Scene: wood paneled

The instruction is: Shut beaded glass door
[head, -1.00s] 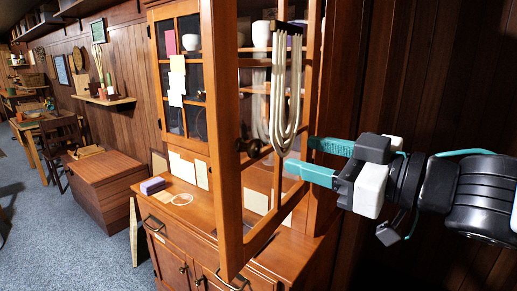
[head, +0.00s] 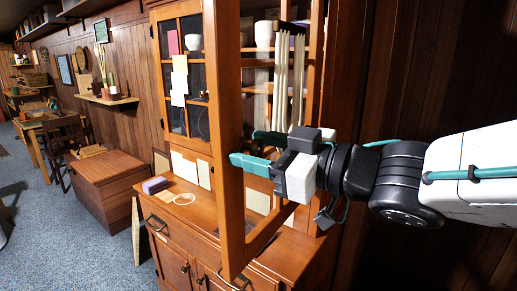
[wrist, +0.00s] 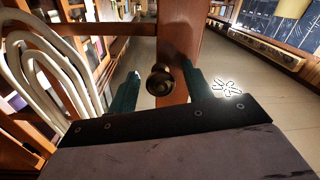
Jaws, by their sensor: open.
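The beaded glass door (head: 228,205) of the wooden cabinet stands open, swung out toward the head camera. Pale bead strands (head: 281,80) hang on it and also show at left in the wrist view (wrist: 40,60). My gripper (head: 246,147) is open at the door's stile, with teal fingers spread around the door's round knob. In the wrist view the dark brass knob (wrist: 160,82) sits between the two fingers, with a gap on each side. The fingers partly hide the knob in the head view.
The cabinet's left glass door (head: 182,75) is shut, with papers on it. A wood-paneled wall (head: 420,80) stands behind my arm.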

